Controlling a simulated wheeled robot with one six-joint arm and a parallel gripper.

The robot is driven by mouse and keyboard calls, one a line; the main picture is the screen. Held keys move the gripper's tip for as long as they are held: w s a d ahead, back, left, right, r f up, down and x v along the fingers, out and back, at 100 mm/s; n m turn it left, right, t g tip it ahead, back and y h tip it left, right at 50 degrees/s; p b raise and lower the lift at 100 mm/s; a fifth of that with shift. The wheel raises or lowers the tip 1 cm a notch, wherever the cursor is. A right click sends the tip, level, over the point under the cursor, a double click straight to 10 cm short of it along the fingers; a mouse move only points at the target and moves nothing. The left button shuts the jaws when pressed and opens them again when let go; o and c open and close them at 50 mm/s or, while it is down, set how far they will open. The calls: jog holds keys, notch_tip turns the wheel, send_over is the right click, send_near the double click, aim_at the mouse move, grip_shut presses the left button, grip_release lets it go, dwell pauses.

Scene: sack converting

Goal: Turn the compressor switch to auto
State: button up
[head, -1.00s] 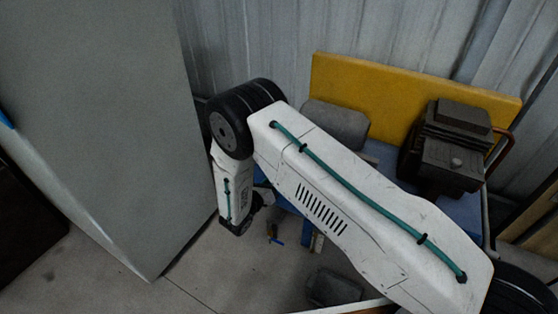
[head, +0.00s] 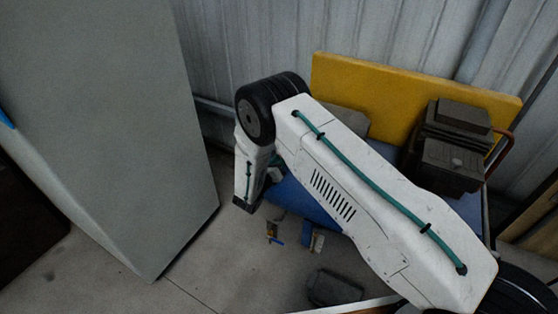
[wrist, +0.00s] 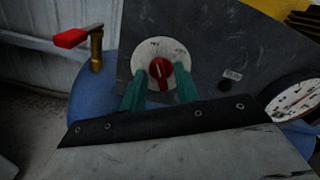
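The compressor switch is a red knob (wrist: 160,72) on a round, pale, scuffed plate (wrist: 143,58), fixed to a dark panel (wrist: 212,50) in the wrist view. A light line on the knob points roughly up in the picture; the plate's marks are too small to read. My gripper (wrist: 160,84) is open, with one teal finger on each side of the knob's lower part. Whether the fingers touch it I cannot tell. In the head view the blue compressor tank (head: 300,198) shows partly behind my white arm, which hides the switch; my gripper cannot be made out there.
A red-handled brass valve (wrist: 88,40) stands left of the switch, and a pressure gauge (wrist: 297,97) lies right. The dark pump (head: 455,160) sits on the tank before a yellow board (head: 400,95). A grey cabinet (head: 100,120) stands left, with bare floor between.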

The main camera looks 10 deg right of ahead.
jog(key=shift+c, duration=0.3)
grip_shut()
jog(key=shift+m, duration=0.4)
jog(key=m, duration=1.1)
jog(key=shift+s+d, duration=0.15)
jog(key=shift+o, duration=0.3)
grip_release()
